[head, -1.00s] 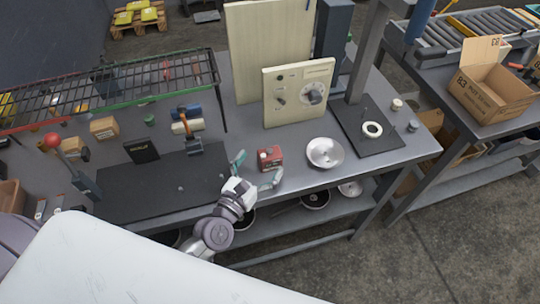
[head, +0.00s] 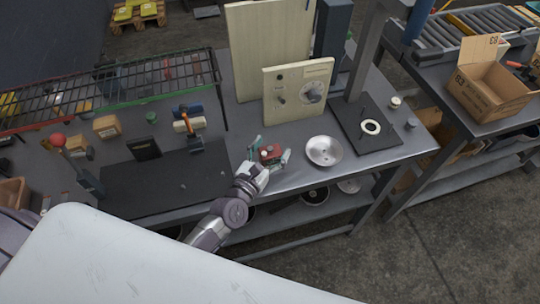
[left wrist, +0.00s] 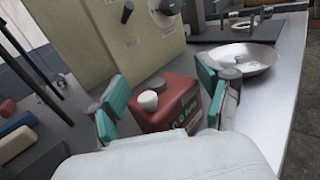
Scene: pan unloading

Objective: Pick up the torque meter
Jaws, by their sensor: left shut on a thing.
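The torque meter, which I take to be the small red box with a white knob on top (head: 270,152), stands near the front edge of the workbench. It shows large in the left wrist view (left wrist: 174,104), with a dark label on its near side. My left gripper (head: 270,157) is shut on it, with a teal-padded finger at either side. In the left wrist view the gripper (left wrist: 165,108) has the red box between its pads. My white gripper body hides the box's lower part there. My right gripper is not in view.
A shiny metal pan (head: 324,151) lies just right of the red box. A beige panel with dials (head: 297,92) stands behind it. A black mat (head: 150,185) lies to the left, and a wire rack (head: 110,90) stands at the back left. A white ring (head: 371,128) lies on a dark plate.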

